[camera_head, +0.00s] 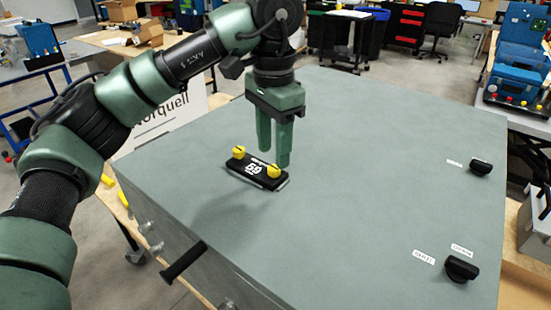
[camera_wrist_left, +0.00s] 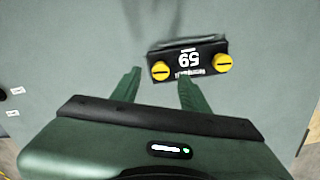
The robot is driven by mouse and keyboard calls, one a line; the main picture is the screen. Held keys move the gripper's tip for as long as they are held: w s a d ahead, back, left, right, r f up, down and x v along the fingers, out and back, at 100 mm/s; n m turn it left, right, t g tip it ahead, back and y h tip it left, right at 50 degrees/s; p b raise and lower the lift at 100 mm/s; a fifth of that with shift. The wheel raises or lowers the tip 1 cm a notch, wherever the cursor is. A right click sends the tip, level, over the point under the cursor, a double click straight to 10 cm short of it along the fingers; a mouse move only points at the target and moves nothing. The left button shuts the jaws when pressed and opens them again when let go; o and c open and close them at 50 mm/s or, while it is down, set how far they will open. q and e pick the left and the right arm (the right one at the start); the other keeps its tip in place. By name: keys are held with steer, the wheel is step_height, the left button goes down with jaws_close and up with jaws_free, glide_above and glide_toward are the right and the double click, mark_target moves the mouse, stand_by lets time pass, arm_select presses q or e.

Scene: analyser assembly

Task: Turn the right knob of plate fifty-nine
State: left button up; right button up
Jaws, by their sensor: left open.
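The black plate fifty-nine (camera_head: 256,170) lies on the grey top of the analyser and carries two yellow knobs. In the head view one knob (camera_head: 239,152) is at its left end and the other (camera_head: 274,171) at its right end. In the left wrist view the plate (camera_wrist_left: 188,48) shows its knobs at left (camera_wrist_left: 161,71) and right (camera_wrist_left: 222,63), each with a dark slot line. My left gripper (camera_head: 274,157) points down, open and empty, close to the head view's right-hand knob. In the wrist view its fingertips (camera_wrist_left: 160,71) flank the left-hand knob. Contact cannot be told. My right gripper is not in view.
Black knobs with white labels stand on the grey top (camera_head: 380,150) at right, one farther (camera_head: 481,167) and one nearer (camera_head: 460,268). A black handle (camera_head: 183,260) sticks out from the near left side. The surface around the plate is clear.

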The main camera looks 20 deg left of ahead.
mark_target(274, 167)
arm_select(q)
step_height(274, 167, down, 4)
steer(key=shift+w+r, duration=0.15)
steer(key=shift+r, duration=0.1)
steer(key=shift+f, duration=0.3)
jaws_close()
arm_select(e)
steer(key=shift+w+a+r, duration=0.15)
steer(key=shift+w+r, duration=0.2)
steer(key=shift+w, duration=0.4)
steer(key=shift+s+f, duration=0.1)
arm_select(q)
steer(key=shift+n, duration=0.3)
